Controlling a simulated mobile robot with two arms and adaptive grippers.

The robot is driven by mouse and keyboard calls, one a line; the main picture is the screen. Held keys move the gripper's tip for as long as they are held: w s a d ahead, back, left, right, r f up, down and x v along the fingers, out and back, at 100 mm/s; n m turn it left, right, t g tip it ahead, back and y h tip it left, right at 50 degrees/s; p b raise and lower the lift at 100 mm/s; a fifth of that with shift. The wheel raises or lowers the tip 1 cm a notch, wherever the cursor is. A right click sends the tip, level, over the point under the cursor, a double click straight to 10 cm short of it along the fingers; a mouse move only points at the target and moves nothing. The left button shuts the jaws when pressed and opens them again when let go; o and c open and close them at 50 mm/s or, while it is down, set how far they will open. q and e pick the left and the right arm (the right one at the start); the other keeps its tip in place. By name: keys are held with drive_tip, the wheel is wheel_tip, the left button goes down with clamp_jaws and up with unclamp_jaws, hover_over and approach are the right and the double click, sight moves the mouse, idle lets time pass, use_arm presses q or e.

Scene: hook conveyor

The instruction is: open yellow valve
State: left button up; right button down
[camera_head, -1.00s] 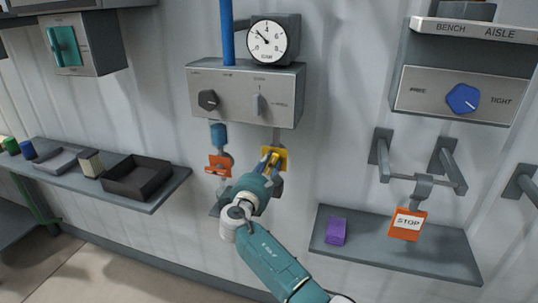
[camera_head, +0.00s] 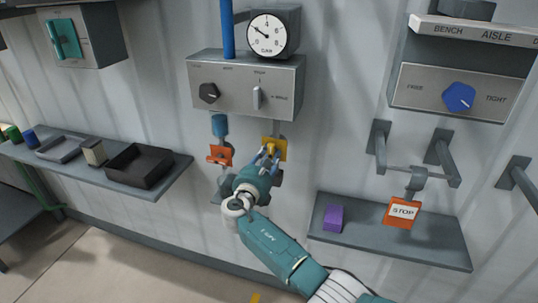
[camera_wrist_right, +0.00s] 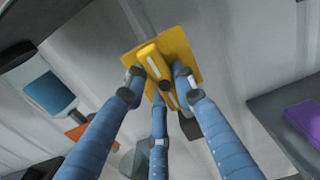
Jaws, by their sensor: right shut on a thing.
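The yellow valve (camera_head: 281,146) is on the wall below the grey control box, a little right of an orange tag. In the right wrist view it shows as a square yellow plate (camera_wrist_right: 184,50) with a yellow handle (camera_wrist_right: 147,52) and a dark round hub. My right gripper (camera_head: 268,157) reaches up to it from below. In the right wrist view its blue fingers (camera_wrist_right: 160,92) are closed around the yellow handle, with the handle turned at a slant to the plate. My left gripper is not in view.
The grey control box (camera_head: 228,108) with a dark knob and lever sits above, under a dial gauge (camera_head: 269,35). An orange tag (camera_head: 220,154) hangs close left. A right shelf (camera_head: 440,241) holds a purple block (camera_head: 333,218). A STOP sign (camera_head: 402,212) hangs on a bracket. A left shelf holds a dark tray (camera_head: 138,168).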

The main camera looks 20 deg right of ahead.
drive_tip(key=shift+w+d+r, duration=0.1)
drive_tip(key=shift+r, duration=0.35)
drive_tip(key=c, duration=1.5)
unclamp_jaws()
drive_tip(key=shift+c, duration=0.2)
drive_tip(key=shift+o, duration=0.8)
drive_tip(key=shift+f, duration=0.3)
drive_tip(key=shift+s+f, duration=0.1)
drive_tip(key=shift+s, duration=0.1)
drive_tip(key=v, duration=1.1)
drive_tip(key=shift+a, duration=0.25)
drive_tip(key=shift+s, duration=0.1)
